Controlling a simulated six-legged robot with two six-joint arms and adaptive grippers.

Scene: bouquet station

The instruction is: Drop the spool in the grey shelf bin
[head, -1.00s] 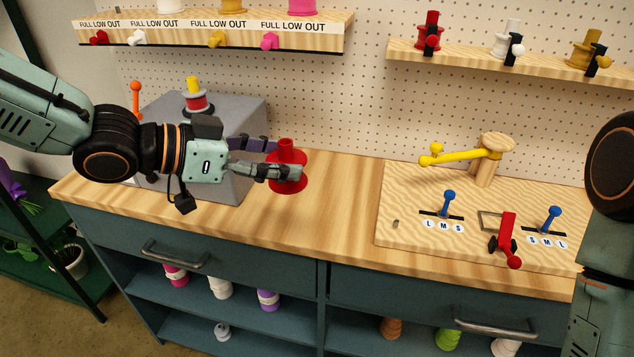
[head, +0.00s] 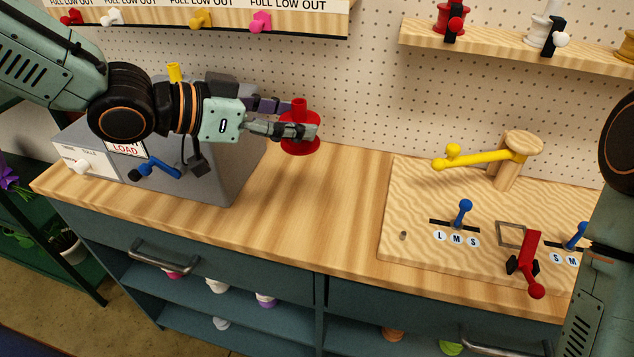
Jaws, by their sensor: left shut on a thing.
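A red spool (head: 299,145) is in the jaws of my left gripper (head: 296,130). The gripper is shut on it, and the spool is upright above the wooden bench (head: 320,205), to the right of a grey box (head: 225,175). My right arm shows at the right edge, but its gripper is out of view. I cannot make out a grey shelf bin in this view.
The grey box has a LOAD label and a blue lever (head: 160,168). A board with a yellow arm (head: 480,160), blue levers and a red lever (head: 530,265) lies at the right. Shelves hang above. The bench middle is clear.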

